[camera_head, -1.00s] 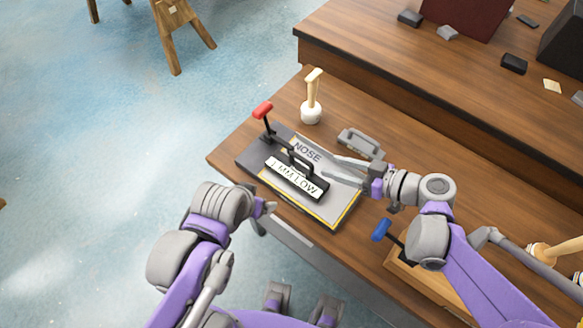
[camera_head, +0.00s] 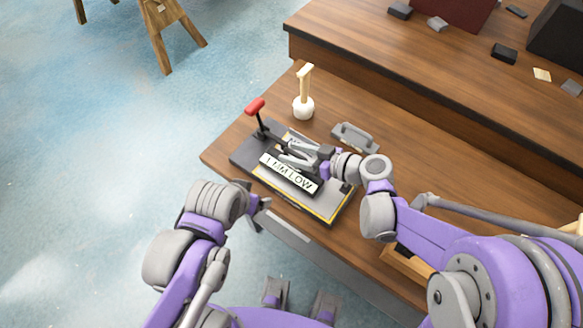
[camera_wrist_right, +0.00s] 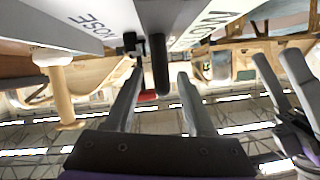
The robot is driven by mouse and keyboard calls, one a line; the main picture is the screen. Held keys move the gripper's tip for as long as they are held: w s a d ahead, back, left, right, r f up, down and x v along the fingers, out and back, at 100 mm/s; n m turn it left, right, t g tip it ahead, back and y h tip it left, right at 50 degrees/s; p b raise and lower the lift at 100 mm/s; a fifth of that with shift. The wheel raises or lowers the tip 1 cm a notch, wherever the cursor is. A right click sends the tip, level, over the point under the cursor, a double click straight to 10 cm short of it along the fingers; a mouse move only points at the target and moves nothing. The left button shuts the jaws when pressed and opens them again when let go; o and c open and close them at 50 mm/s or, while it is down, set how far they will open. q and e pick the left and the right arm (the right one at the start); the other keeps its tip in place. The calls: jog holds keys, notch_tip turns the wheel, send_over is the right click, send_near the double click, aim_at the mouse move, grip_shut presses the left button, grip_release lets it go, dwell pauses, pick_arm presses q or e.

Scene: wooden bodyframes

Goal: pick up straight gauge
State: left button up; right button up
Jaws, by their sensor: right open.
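The straight gauge is a dark bar with a white label reading "1 MM LOW" (camera_head: 288,172) and a black handle on top. It lies on a grey board with yellow edging (camera_head: 325,208). My right gripper (camera_head: 284,152) is open at the handle, which it largely hides in the head view. In the right wrist view the dark handle (camera_wrist_right: 160,65) shows ahead, between the lines of the two spread fingers (camera_wrist_right: 160,95). My left gripper (camera_head: 262,207) is empty beside the table's front edge, its fingers apart.
A red-knobbed lever (camera_head: 256,106) stands at the board's far left corner. A wooden-handled tool with a white base (camera_head: 304,105) and a grey handled block (camera_head: 355,138) stand behind the board. A raised wooden shelf (camera_head: 400,75) runs along the back.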

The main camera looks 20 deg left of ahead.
grip_shut()
jog(key=shift+s, duration=0.1)
dwell(1.3)
